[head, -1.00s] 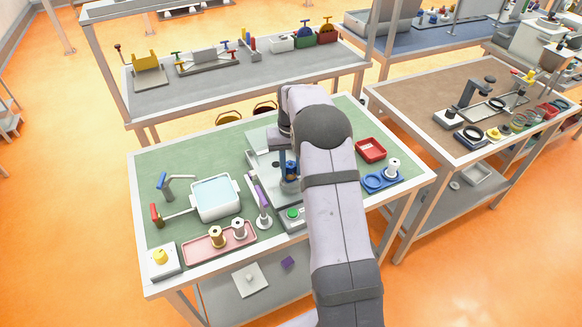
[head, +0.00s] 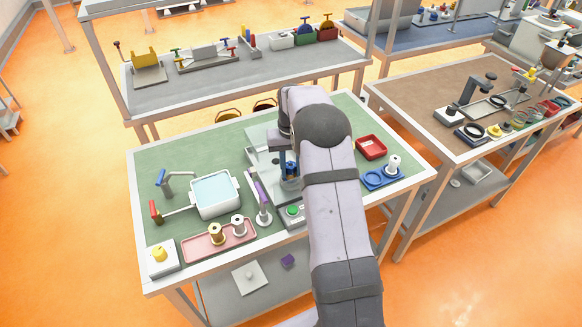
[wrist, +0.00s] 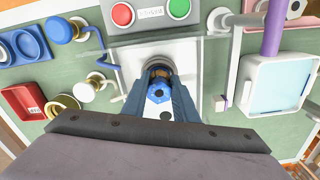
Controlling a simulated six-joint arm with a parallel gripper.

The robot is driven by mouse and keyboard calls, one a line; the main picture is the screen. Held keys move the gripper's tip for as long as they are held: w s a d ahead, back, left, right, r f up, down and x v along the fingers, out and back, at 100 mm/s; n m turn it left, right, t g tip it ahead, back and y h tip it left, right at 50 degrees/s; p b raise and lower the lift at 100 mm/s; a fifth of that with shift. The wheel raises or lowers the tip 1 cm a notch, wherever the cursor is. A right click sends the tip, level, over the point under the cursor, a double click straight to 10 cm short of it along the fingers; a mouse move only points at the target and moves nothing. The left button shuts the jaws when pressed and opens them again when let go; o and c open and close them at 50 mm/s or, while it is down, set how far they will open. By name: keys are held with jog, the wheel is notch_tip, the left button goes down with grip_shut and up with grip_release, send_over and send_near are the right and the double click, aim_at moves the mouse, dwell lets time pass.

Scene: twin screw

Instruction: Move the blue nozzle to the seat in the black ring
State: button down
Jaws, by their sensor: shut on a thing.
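My gripper (wrist: 158,105) is shut on the blue nozzle (wrist: 158,91), whose hexagonal blue top with a pale centre shows between the dark blue fingers in the wrist view. In the head view my gripper (head: 289,166) is over the pale fixture on the green bench, and the nozzle is mostly hidden by the fingers. Just beyond the nozzle in the wrist view is a round dark-rimmed part (wrist: 158,67) of the fixture, partly covered. I cannot tell whether the nozzle touches it, nor clearly make out the seat.
A control box with red and green buttons (wrist: 150,13) adjoins the fixture plate (wrist: 131,60). A white basin (head: 214,194), a purple-handled stand (head: 262,203) and a pink tray (head: 203,247) with spools are left. A red tray (head: 371,147) and blue tray (head: 378,181) are right.

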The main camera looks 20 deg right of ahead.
dwell(0.9)
jog(key=c, duration=0.8)
grip_release()
jog(key=shift+o, duration=0.2)
jog(key=shift+r+p, duration=2.95)
jog(key=shift+r, duration=0.6)
